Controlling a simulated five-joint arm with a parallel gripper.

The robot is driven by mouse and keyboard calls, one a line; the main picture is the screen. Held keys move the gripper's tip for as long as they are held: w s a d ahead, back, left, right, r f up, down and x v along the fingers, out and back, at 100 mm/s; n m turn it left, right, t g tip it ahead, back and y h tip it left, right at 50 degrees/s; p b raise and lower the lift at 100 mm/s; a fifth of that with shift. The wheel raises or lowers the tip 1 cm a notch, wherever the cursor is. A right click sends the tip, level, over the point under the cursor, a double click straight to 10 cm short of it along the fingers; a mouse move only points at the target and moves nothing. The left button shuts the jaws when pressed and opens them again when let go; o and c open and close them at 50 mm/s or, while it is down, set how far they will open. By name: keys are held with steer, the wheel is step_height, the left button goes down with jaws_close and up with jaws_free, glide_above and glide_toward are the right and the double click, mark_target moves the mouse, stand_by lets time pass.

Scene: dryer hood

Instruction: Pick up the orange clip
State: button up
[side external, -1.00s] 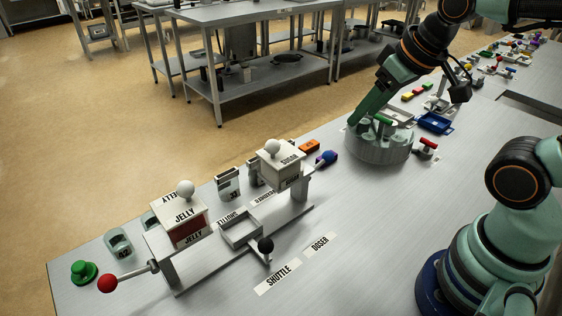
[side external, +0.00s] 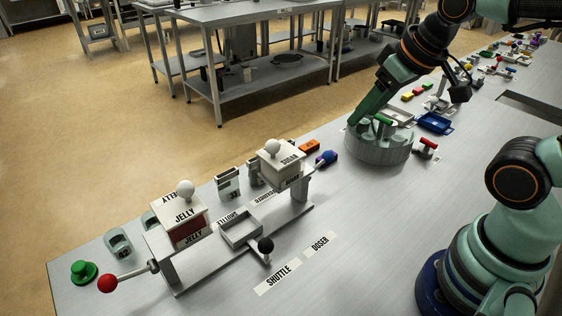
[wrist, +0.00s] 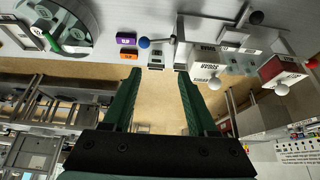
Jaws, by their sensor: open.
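A small orange block with a dark label, which looks like the orange clip (side external: 309,146), lies on the steel bench behind the blue-knobbed lever. In the wrist view the orange clip (wrist: 128,54) is near the tip of the left finger, below a purple block (wrist: 126,40) in the picture. My gripper (wrist: 159,74) is open with nothing between its two green fingers. In the side view my gripper (side external: 355,121) hangs above the bench by the round grey carousel, to the right of the clip and apart from it.
The round carousel (side external: 380,152) stands right of the clip. The blue knob (side external: 327,157) and the sugar box (side external: 281,163) stand close on its near and left sides. The jelly box (side external: 188,225) is farther left.

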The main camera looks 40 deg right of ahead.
steer(key=shift+o, duration=1.1)
steer(key=shift+w, duration=0.1)
steer(key=m+g, duration=0.6)
steer(key=m, duration=1.2)
glide_above(307, 145)
step_height(307, 145, down, 13)
step_height(307, 145, down, 12)
steer(key=shift+r, duration=0.1)
